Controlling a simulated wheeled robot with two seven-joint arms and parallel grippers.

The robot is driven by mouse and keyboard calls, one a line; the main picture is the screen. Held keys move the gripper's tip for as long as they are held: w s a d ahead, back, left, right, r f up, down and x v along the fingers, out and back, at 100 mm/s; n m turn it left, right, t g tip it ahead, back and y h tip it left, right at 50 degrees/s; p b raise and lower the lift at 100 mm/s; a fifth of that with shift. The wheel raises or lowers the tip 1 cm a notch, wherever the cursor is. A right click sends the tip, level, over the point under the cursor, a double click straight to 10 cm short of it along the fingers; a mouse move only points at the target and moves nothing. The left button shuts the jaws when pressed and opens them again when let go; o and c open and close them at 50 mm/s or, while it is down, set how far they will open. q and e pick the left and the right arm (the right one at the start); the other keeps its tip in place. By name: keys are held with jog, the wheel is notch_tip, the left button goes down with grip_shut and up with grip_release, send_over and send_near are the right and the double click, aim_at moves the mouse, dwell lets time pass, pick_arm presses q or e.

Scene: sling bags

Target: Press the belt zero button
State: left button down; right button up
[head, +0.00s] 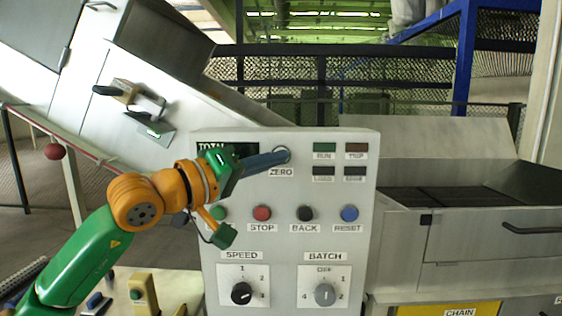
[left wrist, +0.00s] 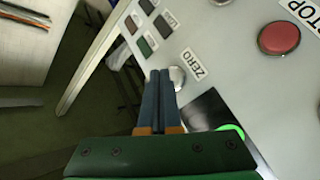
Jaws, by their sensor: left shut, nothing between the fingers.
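The zero button (head: 283,150) is a small round pale button on the grey control panel (head: 345,215), above the ZERO label. It also shows in the left wrist view (left wrist: 178,75), just right of the fingertips. My left gripper (head: 278,158) is shut and empty, its blue fingers laid together. In the head view its tips overlap the lower left of the zero button. In the left wrist view the tips (left wrist: 159,73) lie right beside the button; I cannot tell whether they touch it. My right gripper is not in view.
The TOTAL display (head: 238,150) is partly hidden behind my gripper. Below are the red STOP (head: 262,213), black BACK (head: 305,213) and blue RESET (head: 349,213) buttons, then the SPEED (head: 241,293) and BATCH (head: 324,294) knobs. Indicators (head: 325,147) sit to the upper right.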

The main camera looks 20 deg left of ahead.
pick_arm(q)
jog(key=shift+s, duration=0.2)
jog(key=shift+s+d+b, duration=0.25)
jog(key=shift+s+b, duration=0.2)
jog(key=shift+s, duration=0.35)
jog(key=shift+s+d+b, duration=0.25)
jog(key=shift+s+b, duration=0.25)
jog(key=shift+s, duration=0.3)
jog(key=shift+s+d+b, duration=0.25)
jog(key=shift+s+b, duration=0.2)
jog(key=shift+s, duration=0.35)
